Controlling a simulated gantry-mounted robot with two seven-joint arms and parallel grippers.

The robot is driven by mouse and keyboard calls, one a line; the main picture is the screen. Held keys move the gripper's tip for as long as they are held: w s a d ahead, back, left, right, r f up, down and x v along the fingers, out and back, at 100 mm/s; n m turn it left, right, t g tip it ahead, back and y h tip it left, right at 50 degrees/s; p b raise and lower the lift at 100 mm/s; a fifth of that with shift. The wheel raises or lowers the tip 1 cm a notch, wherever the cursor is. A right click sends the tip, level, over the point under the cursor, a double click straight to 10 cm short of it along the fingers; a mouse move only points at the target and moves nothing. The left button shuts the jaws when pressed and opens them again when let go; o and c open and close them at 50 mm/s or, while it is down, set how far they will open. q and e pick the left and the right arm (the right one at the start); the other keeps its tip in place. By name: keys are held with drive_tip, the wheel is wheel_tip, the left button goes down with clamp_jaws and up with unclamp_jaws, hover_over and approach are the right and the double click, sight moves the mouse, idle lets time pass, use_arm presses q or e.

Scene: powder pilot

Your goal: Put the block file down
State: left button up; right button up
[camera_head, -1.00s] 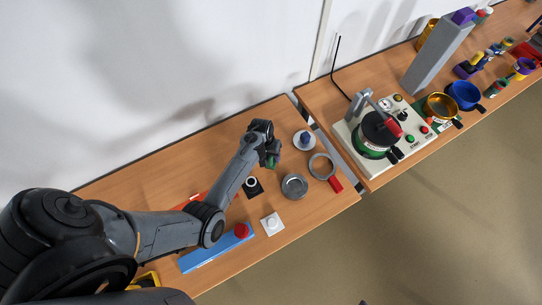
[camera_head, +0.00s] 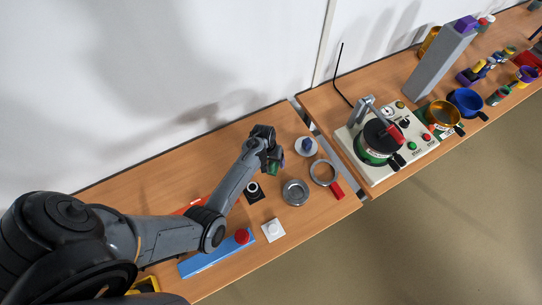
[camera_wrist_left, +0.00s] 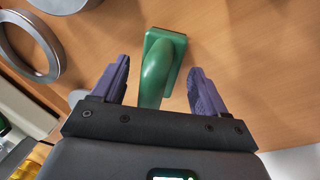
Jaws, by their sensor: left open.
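The block file (camera_wrist_left: 158,62) is green, with a curved handle on a flat rectangular base. In the left wrist view it is between the two purple fingers of my left gripper (camera_wrist_left: 160,68). The fingers are open, with a gap on each side of the handle. The base appears to be at the wooden table top; exact contact is hard to tell. In the head view my left gripper (camera_head: 271,158) is over the left table, and a small green part of the file (camera_head: 274,167) shows below it. My right gripper is not in view.
Near the gripper are a blue-knobbed disc (camera_head: 306,147), a metal ring (camera_head: 323,173), a metal dish (camera_head: 295,193) and a black square piece (camera_head: 254,192). A white square piece (camera_head: 273,230) and blue bar (camera_head: 216,256) lie nearer. A machine (camera_head: 380,142) stands on the right table.

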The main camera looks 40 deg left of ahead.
use_arm(q)
wheel_tip(320, 180, up, 11)
drive_tip(key=a+p, duration=0.1)
drive_tip(key=a, duration=0.1)
drive_tip(key=s+d+r+m+t, duration=0.1)
drive_tip(key=s+d+r+m, duration=0.2)
drive_tip(key=s, duration=0.8)
drive_tip(key=s+d+r+m+t+y, duration=0.1)
drive_tip(key=s+d+r+m, duration=0.3)
drive_tip(key=s+d+r, duration=0.3)
drive_tip(key=s+d, duration=0.2)
drive_tip(key=s, duration=0.2)
drive_tip(key=shift+r+t+y, duration=0.3)
drive_tip(key=shift+r, duration=0.1)
drive_tip(key=shift+r+p, duration=0.1)
drive_tip(key=shift+p, duration=0.2)
